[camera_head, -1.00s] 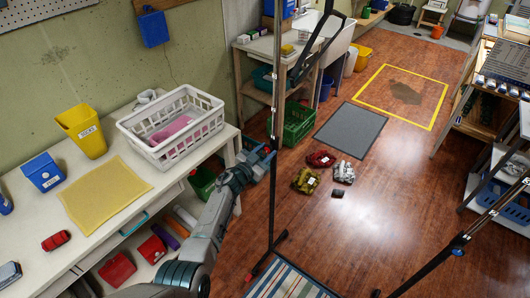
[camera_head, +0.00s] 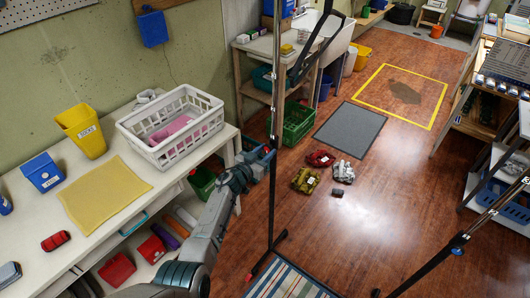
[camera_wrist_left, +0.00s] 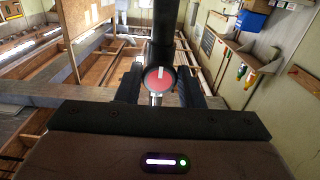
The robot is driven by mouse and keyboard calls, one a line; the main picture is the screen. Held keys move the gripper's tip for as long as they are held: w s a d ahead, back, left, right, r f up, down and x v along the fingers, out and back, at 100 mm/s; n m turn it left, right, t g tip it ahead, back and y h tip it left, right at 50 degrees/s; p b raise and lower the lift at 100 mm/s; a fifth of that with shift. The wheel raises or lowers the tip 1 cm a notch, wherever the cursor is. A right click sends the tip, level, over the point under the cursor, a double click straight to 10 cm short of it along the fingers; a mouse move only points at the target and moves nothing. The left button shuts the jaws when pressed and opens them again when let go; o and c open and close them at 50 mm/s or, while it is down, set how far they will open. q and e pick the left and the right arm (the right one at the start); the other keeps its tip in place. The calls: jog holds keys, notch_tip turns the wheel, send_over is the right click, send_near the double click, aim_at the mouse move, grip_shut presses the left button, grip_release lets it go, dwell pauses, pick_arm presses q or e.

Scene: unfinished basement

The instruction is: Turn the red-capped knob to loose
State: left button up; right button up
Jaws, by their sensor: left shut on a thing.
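The red-capped knob (camera_wrist_left: 159,79) shows in the left wrist view, on a dark upright pole. Its round red face has a white mark that stands close to vertical. My left gripper (camera_wrist_left: 158,92) is shut on the knob, with one dark finger on each side. In the head view my left gripper (camera_head: 266,154) reaches from the lower left to the black pole (camera_head: 272,110). The knob itself is hidden or too small to make out there. My right gripper is in neither view.
A workbench (camera_head: 135,200) on the left holds a white basket (camera_head: 172,145), a yellow bin (camera_head: 82,131) and a yellow cloth (camera_head: 104,192). A green crate (camera_head: 298,122) and several small bags lie on the floor beyond the pole. A second slanted pole (camera_head: 440,258) stands at the right.

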pick_arm(q)
jog(key=o, duration=1)
jog(key=shift+c, duration=0.2)
jog(key=shift+s+a+f, duration=0.1)
jog(key=shift+s+a, duration=0.2)
jog(key=shift+s, duration=0.1)
jog(key=v, duration=0.9)
jog(key=shift+s+a, duration=0.2)
jog(key=shift+s, duration=0.15)
